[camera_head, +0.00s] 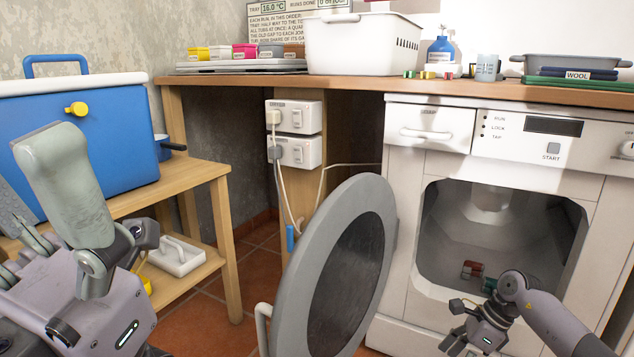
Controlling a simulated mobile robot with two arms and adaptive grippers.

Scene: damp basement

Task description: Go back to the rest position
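My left arm fills the lower left, in front of the blue cooler. My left gripper (22,240) is only partly visible at the left edge, and its opening cannot be made out. My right arm comes in at the lower right, in front of the washing machine's open drum. My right gripper (462,335) is low by the drum's lower rim, small and cut by the frame's bottom. I cannot tell whether it is open or shut. No held object shows at either gripper.
The washing machine's round door (340,265) stands open between my arms. Small red and green pieces (472,269) lie in the drum. A blue cooler (100,140) stands on a wooden side table (195,178). The wooden counter (440,88) holds a white basket (362,45) and several small items.

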